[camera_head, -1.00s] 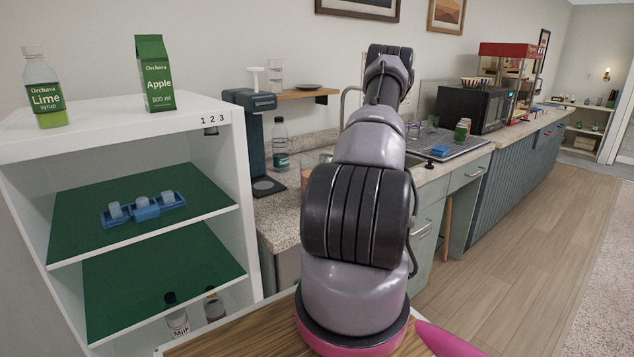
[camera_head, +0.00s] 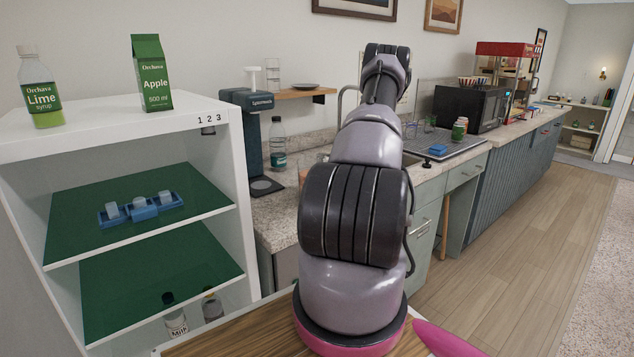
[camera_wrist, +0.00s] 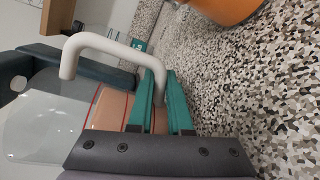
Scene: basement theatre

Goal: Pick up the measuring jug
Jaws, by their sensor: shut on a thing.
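The measuring jug (camera_wrist: 108,50) shows in the wrist view as a clear body with red lines, a pinkish-tan part and a thick white handle. My gripper (camera_wrist: 160,88) has its two teal fingers on either side of the lower end of the handle and is shut on it. In this view the jug appears lying sideways, as the wrist camera is turned. In the head view my arm hides my gripper and most or all of the jug.
The speckled counter (camera_head: 275,228) holds a dark dispenser (camera_head: 252,140) and a clear bottle (camera_head: 278,145). An orange round object (camera_wrist: 228,8) is close by in the wrist view. A white shelf unit (camera_head: 228,160) stands left. A microwave (camera_head: 470,108) stands farther along the counter.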

